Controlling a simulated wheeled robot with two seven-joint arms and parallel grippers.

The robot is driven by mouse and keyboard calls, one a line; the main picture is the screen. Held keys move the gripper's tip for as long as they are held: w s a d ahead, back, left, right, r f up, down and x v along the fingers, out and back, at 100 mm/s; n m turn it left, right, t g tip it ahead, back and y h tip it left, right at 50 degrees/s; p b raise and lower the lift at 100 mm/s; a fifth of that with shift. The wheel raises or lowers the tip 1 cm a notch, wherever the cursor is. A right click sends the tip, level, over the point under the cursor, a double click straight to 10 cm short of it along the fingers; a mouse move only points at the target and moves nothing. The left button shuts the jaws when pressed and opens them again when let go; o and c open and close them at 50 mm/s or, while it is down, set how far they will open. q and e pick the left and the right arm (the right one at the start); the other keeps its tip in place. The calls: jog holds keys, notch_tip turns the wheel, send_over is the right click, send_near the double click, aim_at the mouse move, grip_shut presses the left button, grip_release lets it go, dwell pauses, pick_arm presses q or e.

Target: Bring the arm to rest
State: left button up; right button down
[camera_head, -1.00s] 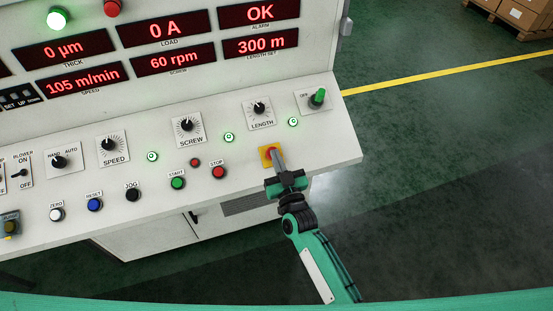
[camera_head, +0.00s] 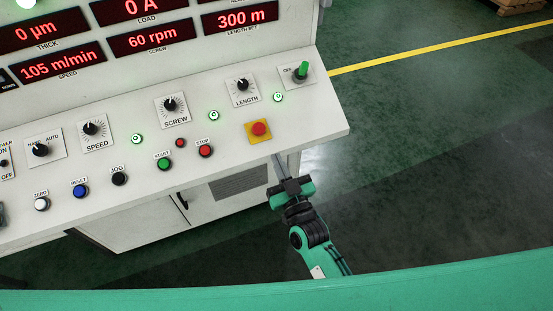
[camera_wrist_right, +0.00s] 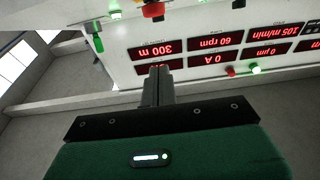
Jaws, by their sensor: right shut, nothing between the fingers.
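My right gripper (camera_head: 278,160) is shut and empty, just off the front edge of the control desk, below the red emergency button on its yellow plate (camera_head: 258,131). It does not touch the button. In the right wrist view the closed fingers (camera_wrist_right: 158,82) point toward the panel, which appears upside down. My right arm (camera_head: 311,240) comes up from the bottom of the head view. My left gripper is in neither view.
The white control desk (camera_head: 225,160) fills the left and middle. It carries knobs, a green start button (camera_head: 163,164), a red stop button (camera_head: 205,151) and a green switch (camera_head: 302,70). Displays stand behind.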

dwell(0.3)
jog(key=shift+f, duration=0.1)
jog(key=s+d+f+g+h+b, duration=0.1)
jog(key=s+d+f+g, duration=0.2)
jog(key=f, duration=1)
jog(key=s+d+f+g+h, duration=0.1)
jog(key=s+d+f+g, duration=0.2)
jog(key=f, duration=1)
jog(key=s+d+f+g+h+b, duration=0.1)
jog(key=s+f+g, duration=0.35)
jog(key=f, duration=0.95)
jog(key=s+d+f+g+h, duration=0.1)
jog(key=s+d+f, duration=0.4)
jog(key=s, duration=0.5)
jog(key=s+d+f+g+h, duration=0.1)
jog(key=s+d+f+g, duration=0.3)
jog(key=s+f, duration=0.4)
jog(key=s+d+f+m+g+h+b, duration=0.1)
jog(key=s+d+f+g, duration=0.2)
jog(key=s, duration=1.1)
jog(key=d+f, duration=0.3)
jog(key=f, duration=0.1)
jog(key=shift+d+f, duration=0.15)
jog(key=shift+f, duration=0.2)
